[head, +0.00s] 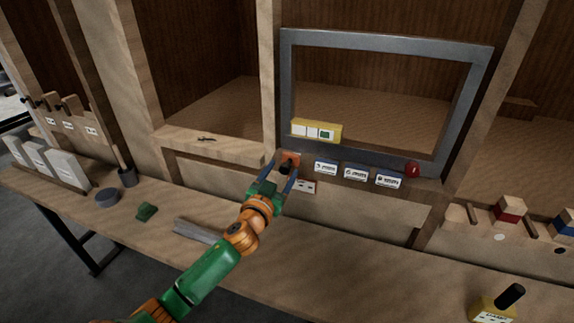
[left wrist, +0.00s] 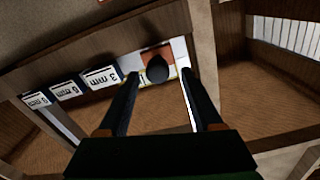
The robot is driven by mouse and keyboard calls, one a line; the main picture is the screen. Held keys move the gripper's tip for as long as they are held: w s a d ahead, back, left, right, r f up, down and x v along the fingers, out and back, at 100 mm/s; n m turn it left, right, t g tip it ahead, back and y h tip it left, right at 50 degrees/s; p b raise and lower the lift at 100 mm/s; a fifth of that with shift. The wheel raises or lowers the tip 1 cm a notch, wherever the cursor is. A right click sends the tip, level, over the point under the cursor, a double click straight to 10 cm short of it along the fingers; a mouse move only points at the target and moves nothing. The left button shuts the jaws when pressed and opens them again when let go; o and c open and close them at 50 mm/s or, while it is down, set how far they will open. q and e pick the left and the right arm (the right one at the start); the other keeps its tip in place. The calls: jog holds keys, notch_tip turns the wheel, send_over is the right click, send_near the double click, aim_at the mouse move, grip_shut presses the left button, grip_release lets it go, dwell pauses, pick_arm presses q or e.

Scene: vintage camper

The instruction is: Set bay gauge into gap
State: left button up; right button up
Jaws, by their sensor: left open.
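An orange block with a black round knob (head: 290,160) sits at the lower left corner of a grey metal window frame (head: 386,45); it looks like the bay gauge. In the left wrist view the black knob (left wrist: 157,69) lies between my left fingertips. My left gripper (head: 281,170) is open, with one finger on each side of the knob; contact cannot be told. The block's lower part and any gap behind it are partly hidden by the fingers. My right gripper is not in view.
Labelled white-and-blue blocks (head: 355,173) line the frame's lower edge, beside a red knob (head: 412,170). A yellow block (head: 330,124) stands inside the frame. A yellow block with a black handle (head: 494,309) is at lower right. A grey bar (head: 197,231) lies on the bench.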

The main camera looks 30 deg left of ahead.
pick_arm(q)
jog(key=w, duration=0.2)
jog(key=shift+w+a+f, duration=0.25)
jog(key=shift+w+f, duration=0.1)
jog(key=shift+w, duration=0.05)
jog(key=shift+s, duration=0.1)
jog(key=shift+s+r, duration=0.1)
jog(key=shift+c, duration=1.3)
grip_shut()
